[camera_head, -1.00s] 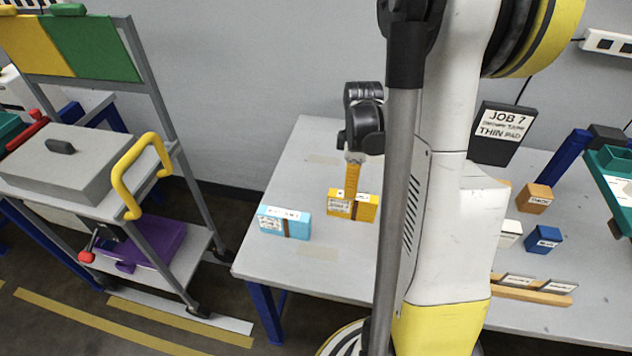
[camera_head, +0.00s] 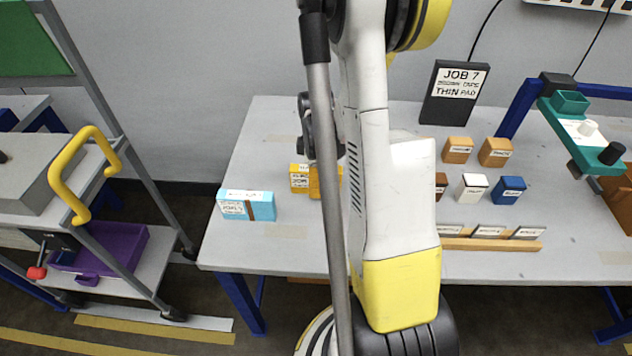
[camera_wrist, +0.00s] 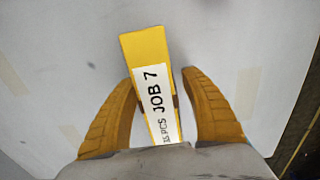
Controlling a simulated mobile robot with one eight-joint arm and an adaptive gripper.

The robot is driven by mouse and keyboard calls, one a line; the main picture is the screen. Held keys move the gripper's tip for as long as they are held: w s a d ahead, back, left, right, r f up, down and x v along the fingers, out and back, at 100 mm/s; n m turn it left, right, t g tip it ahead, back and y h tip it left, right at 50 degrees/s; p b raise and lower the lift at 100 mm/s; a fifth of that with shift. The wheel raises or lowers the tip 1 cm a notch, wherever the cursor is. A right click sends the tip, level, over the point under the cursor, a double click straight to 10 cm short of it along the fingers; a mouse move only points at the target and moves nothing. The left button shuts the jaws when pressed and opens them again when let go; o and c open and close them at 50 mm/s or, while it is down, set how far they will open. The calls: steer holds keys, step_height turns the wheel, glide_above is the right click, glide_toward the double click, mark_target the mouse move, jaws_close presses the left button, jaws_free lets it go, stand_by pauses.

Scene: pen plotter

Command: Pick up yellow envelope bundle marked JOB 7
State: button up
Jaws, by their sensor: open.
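The yellow envelope bundle (camera_wrist: 149,90) lies in the middle of the wrist view, with a white label reading JOB 7 and a dark band across it. My gripper (camera_wrist: 160,95) is open, with one yellow-orange finger on each side of the bundle. Whether the fingers touch it I cannot tell. In the head view the yellow bundle (camera_head: 299,179) stands on the table beside a light blue bundle (camera_head: 233,204), partly hidden behind my arm. My fingers are mostly hidden there.
The grey table (camera_head: 285,255) also bears a JOB 7 sign (camera_head: 455,92), several small labelled blocks, a wooden strip (camera_head: 490,244) and a teal fixture (camera_head: 580,130). A cart with a yellow handle (camera_head: 75,180) and purple tray (camera_head: 105,252) stands at left.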

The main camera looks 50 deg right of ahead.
jaws_close()
steer(key=shift+r, duration=0.15)
